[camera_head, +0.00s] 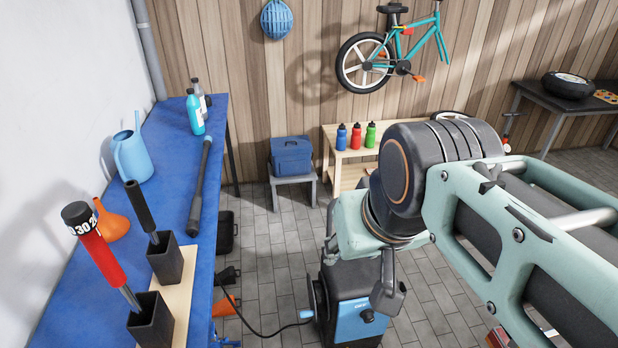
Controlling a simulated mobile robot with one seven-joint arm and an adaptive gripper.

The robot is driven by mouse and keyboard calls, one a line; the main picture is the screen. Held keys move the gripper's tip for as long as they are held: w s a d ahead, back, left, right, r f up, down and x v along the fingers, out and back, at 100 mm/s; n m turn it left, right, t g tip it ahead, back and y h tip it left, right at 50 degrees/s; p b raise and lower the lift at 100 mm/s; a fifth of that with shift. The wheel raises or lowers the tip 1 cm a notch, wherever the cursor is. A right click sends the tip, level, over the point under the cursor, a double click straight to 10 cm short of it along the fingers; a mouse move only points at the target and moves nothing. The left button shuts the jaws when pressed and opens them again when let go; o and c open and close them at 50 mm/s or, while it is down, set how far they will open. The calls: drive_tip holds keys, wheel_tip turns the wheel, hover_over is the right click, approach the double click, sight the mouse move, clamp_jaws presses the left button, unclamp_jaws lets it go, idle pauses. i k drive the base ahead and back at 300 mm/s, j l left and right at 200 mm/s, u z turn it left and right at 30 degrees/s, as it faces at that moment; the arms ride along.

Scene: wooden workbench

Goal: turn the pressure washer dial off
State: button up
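The pressure washer (343,285) is a dark box with a blue front panel, standing on the tiled floor at the lower centre. My arm covers the area to the right.
A blue workbench (215,130) on the left holds bottles, a watering can (132,155) and tools in black holders. A black hose or cable (262,332) runs on the floor left of the washer. A low wooden bench (350,152) and a stool with a blue box (291,155) stand behind.

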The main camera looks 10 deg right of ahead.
sight(368, 315)
drive_tip(key=z, duration=0.7)
